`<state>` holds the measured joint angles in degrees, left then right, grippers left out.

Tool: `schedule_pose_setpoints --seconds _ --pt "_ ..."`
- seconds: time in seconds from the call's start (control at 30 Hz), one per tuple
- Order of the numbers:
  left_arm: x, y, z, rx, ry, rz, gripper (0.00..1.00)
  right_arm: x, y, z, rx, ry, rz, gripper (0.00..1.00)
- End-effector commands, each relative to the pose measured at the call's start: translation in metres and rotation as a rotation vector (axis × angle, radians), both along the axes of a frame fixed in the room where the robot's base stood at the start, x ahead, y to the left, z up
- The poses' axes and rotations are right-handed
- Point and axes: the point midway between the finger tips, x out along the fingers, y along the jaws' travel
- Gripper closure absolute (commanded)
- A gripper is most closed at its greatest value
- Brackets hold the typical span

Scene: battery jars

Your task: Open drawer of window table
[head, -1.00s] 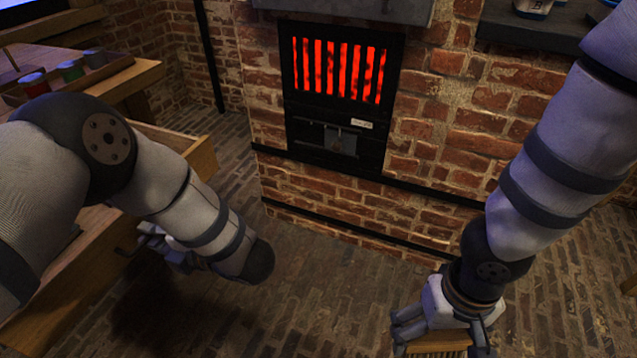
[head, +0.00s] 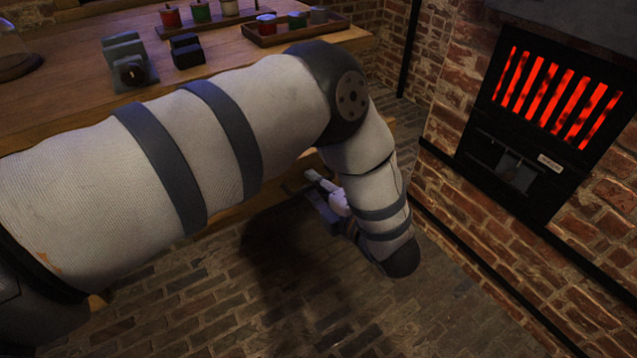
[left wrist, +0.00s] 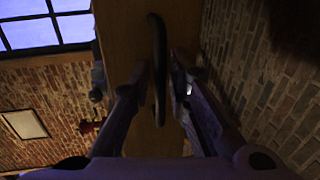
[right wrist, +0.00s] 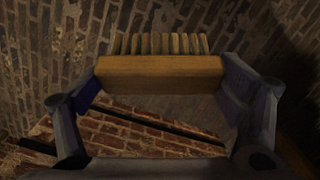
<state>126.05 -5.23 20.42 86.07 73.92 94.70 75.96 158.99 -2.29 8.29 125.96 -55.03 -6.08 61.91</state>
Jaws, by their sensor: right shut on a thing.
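The wooden table (head: 75,105) fills the upper left of the head view. Part of its wooden drawer front (head: 308,160) shows below my left arm, which hides much of the table's front. In the left wrist view a dark, curved bar handle (left wrist: 158,62) stands out from a wooden face (left wrist: 122,35). My left gripper (left wrist: 157,88) is open, with one finger on each side of the handle. It also shows low in front of the table in the head view (head: 328,200). My right gripper (right wrist: 160,85) is shut on a ridged wooden block (right wrist: 160,68), seen only in the right wrist view.
On the table stand a tray (head: 330,27) with small coloured jars, dark block-like items (head: 186,50) and more jars at the back. A brick furnace (head: 545,100) with a glowing red grate stands at the right. The brick floor (head: 290,300) in front is clear.

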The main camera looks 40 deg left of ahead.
Motion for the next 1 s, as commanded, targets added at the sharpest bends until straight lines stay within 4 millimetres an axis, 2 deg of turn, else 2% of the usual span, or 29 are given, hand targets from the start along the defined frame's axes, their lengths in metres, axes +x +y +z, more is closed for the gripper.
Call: schedule_pose_setpoints --seconds 0.13,0.3,0.5,0.63,1.0 --pt "-0.009 -0.024 0.005 -0.002 0.0 -0.004 0.83 0.0 0.0 0.0 0.0 0.0 0.0 0.39" --pt "-0.027 -0.067 0.015 -0.002 0.001 -0.005 0.83 0.0 0.0 0.0 0.0 0.0 0.0 0.39" --pt "-0.041 -0.1 0.023 -0.001 0.0 -0.002 0.83 0.0 0.0 0.0 0.0 0.0 0.0 0.39" --pt "-0.045 -0.107 0.025 0.001 0.0 0.0 0.83 0.0 0.0 0.0 0.0 0.0 0.0 0.39" --pt "-0.045 -0.107 0.025 0.0 0.001 0.0 0.83 0.0 0.0 0.0 0.0 0.0 0.0 0.39"
